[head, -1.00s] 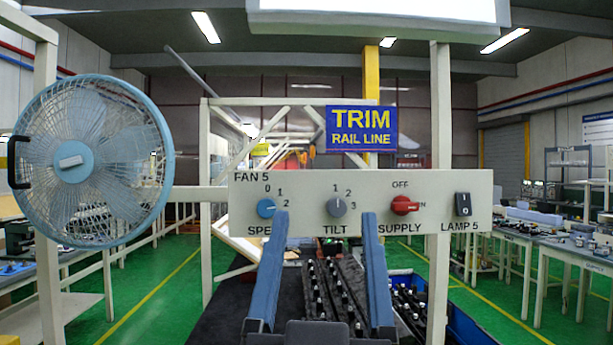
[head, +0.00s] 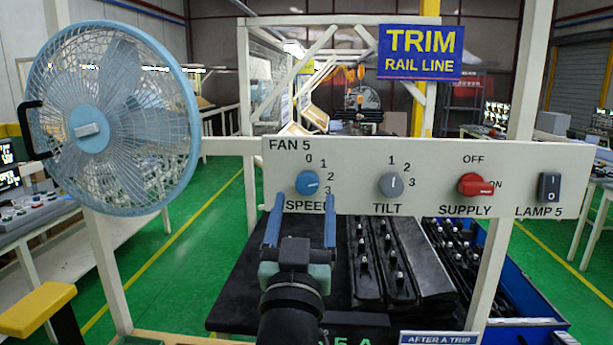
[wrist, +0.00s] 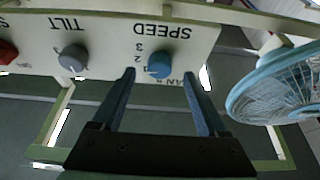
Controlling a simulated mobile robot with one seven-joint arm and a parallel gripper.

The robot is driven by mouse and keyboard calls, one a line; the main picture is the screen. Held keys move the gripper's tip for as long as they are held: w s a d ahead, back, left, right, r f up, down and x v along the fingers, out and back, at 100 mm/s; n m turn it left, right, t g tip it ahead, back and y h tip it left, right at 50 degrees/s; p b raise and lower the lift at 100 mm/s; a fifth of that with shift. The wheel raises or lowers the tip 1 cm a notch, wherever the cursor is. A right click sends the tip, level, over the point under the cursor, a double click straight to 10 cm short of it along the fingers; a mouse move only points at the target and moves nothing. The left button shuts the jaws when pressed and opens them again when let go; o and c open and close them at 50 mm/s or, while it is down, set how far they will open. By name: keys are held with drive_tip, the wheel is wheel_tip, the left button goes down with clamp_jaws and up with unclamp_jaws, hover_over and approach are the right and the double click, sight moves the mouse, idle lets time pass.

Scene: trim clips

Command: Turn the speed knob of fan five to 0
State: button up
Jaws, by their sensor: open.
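The blue speed knob (head: 307,183) sits at the left of the white FAN 5 panel (head: 440,192), with numbers 0 to 3 around its upper right. Its pale mark points right, about toward 2. My gripper (head: 304,206) is open and empty, its two blue fingers pointing at the panel just below the knob. In the wrist view the panel is upside down, and the speed knob (wrist: 159,65) shows between the fingertips of my gripper (wrist: 158,74). I see no contact with the knob. The fingers partly cover the SPEED label in the head view.
To the right on the panel are the grey tilt knob (head: 391,185), the red supply knob (head: 475,185) turned to ON, and the lamp switch (head: 549,187). The blue caged fan (head: 110,118) stands left of the panel. Black racks (head: 385,262) and a blue bin (head: 520,335) lie below.

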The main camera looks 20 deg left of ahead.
sight(307, 189)
drive_tip(key=shift+p+x, duration=0.6)
drive_tip(key=shift+x, duration=1.25)
drive_tip(key=shift+c, duration=0.2)
clamp_jaws()
